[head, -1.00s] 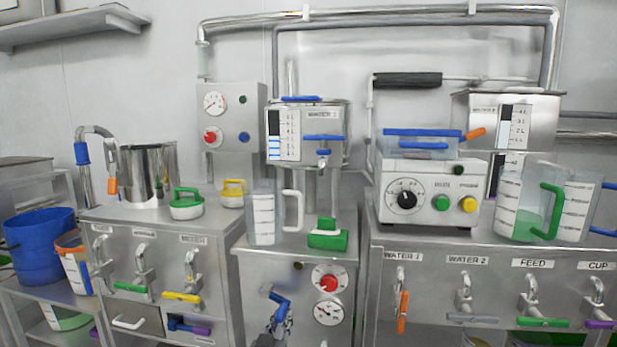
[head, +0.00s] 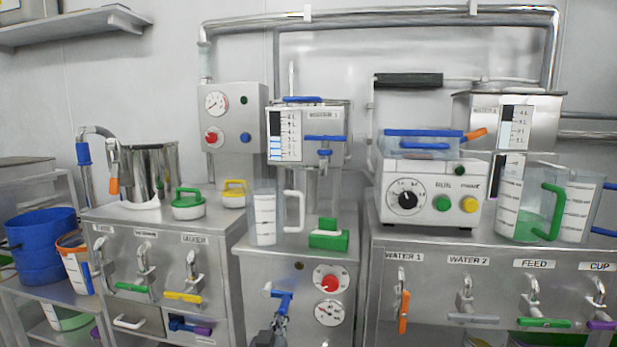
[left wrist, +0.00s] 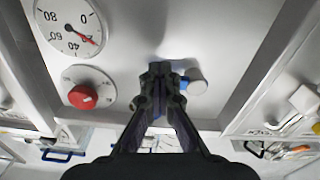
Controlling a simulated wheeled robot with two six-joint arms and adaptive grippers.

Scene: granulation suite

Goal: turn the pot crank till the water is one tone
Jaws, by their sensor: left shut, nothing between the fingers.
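A blue-handled crank (head: 281,297) sticks out from the front of the middle steel cabinet. Above it stands a steel tank (head: 334,154) with a scale and a two-tone strip (head: 274,135), dark at the top and pale below. My left gripper (head: 268,338) is at the bottom edge of the head view, just below the crank. In the left wrist view my left gripper (left wrist: 165,72) is shut and empty, beside the crank's grey end (left wrist: 196,82). The fingers partly hide the blue part; I cannot tell if they touch it. My right gripper is not in view.
A red knob (head: 328,281) and a dial gauge (head: 330,312) sit right of the crank. A clear jug (head: 263,215) and a green block (head: 328,238) stand on the cabinet top. Cabinets with taps flank it on both sides.

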